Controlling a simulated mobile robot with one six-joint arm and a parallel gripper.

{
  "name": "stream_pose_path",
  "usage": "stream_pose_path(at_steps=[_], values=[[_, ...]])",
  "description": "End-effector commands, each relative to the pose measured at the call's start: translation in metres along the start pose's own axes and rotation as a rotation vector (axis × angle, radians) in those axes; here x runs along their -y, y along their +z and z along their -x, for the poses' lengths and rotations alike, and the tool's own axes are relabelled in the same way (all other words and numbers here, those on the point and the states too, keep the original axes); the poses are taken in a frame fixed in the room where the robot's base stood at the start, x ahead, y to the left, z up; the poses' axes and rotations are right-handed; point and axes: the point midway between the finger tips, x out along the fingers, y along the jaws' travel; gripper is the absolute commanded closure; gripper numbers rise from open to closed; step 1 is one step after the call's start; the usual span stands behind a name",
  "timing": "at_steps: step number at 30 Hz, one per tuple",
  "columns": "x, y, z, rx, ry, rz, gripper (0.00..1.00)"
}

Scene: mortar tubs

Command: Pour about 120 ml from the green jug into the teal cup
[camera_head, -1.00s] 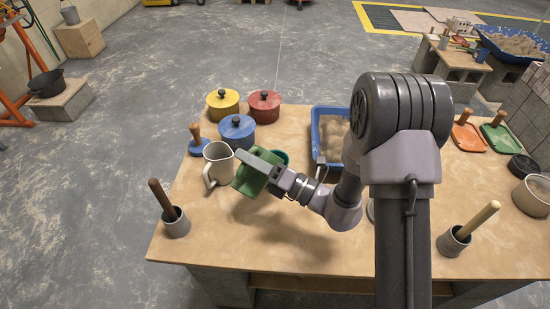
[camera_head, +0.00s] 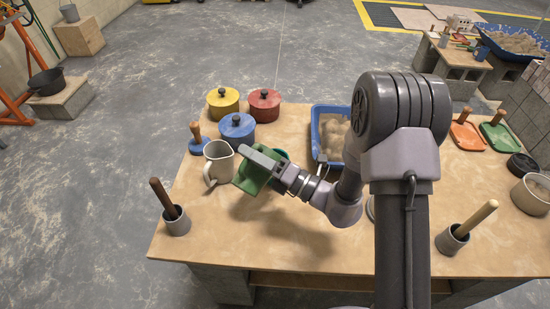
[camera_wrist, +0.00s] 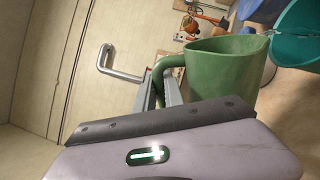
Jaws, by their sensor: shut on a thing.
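My gripper (camera_head: 262,160) is shut on the handle of the green jug (camera_head: 250,178), holding it above the bench. In the wrist view, my gripper (camera_wrist: 165,88) grips the handle and the green jug (camera_wrist: 222,72) is tilted, its mouth toward the teal cup (camera_wrist: 300,36). A small pale streak shows between the jug's lip and the cup; I cannot tell clearly whether it is flowing liquid. In the head view the teal cup (camera_head: 283,154) is mostly hidden behind the jug and gripper. The level inside the cup and jug cannot be seen.
A cream pitcher (camera_head: 218,163) stands close to the left of the jug. Blue (camera_head: 236,131), yellow (camera_head: 222,104) and red (camera_head: 264,105) lidded pots stand behind. A blue tub (camera_head: 318,148) is to the right. A grey holder (camera_head: 176,222) stands front left; the front middle is clear.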

Motion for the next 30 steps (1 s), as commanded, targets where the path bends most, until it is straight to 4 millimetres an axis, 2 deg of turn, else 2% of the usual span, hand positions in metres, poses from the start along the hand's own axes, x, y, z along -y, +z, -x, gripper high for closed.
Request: stream_pose_path(at_steps=[30], values=[[0.003, 0.012, 0.001, 0.022, -0.001, -0.108, 1.0]])
